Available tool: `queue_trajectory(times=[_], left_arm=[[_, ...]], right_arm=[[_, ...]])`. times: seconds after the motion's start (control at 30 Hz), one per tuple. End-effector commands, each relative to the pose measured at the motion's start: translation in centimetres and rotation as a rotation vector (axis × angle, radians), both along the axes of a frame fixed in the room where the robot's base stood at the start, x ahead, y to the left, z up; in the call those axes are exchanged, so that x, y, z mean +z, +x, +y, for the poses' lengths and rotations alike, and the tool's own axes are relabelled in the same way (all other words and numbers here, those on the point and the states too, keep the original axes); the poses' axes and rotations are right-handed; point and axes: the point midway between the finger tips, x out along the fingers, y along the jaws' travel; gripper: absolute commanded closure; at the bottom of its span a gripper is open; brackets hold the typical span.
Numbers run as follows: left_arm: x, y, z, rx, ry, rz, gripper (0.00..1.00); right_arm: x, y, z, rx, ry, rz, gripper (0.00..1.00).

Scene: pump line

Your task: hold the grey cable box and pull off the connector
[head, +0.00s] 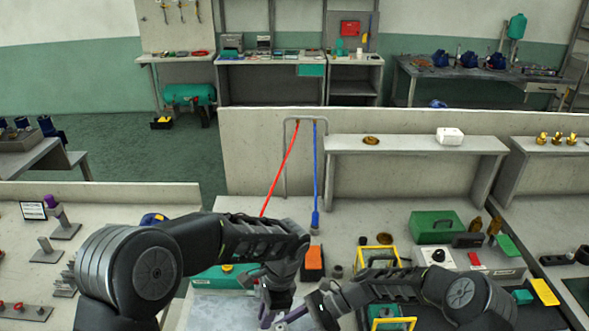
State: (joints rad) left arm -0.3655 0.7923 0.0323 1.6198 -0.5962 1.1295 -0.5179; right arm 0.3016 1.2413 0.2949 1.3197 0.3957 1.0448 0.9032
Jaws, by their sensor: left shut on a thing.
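My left gripper (272,312) points down at the bottom edge of the head view, shut on a small grey thing that looks like the grey cable box (282,320). Most of it is hidden by the fingers and cut off by the frame edge. Purple shows at the fingertips. My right gripper (303,313) comes in from the right, close beside the left one, with its fingers pointing left toward the same spot. Whether it is open or touches anything is too small to tell. I cannot make out the connector.
A green-and-white case (222,277) lies behind my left forearm. An orange-and-black block (314,262) stands behind the grippers. A yellow frame (378,255), a green box (435,227) and a white device (440,257) are to the right. Red (281,170) and blue (316,170) hoses hang behind.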

Motion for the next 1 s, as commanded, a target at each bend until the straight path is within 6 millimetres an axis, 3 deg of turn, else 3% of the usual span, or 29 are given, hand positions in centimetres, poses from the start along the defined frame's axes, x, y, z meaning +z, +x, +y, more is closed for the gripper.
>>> queue_trajectory(times=[0.2, 0.23, 0.5, 0.83, 1.0], left_arm=[[0.0, 0.0, 0.0, 0.0, 0.0, 0.0, 1.0], [0.0, 0.0, 0.0, 0.0, 0.0, 0.0, 1.0], [0.0, 0.0, 0.0, 0.0, 0.0, 0.0, 1.0], [-0.1, 0.0, 0.0, 0.0, 0.0, 0.0, 1.0], [-0.7, 0.0, 0.0, 0.0, 0.0, 0.0, 1.0]], right_arm=[[0.0, 0.0, 0.0, 0.0, 0.0, 0.0, 0.71], [0.0, 0.0, 0.0, 0.0, 0.0, 0.0, 0.46], [0.0, 0.0, 0.0, 0.0, 0.0, 0.0, 0.24], [0.1, 0.1, -0.2, -0.001, 0.0, 0.0, 0.23], [0.6, 0.5, -1.4, -0.003, -0.001, -0.002, 0.23]])
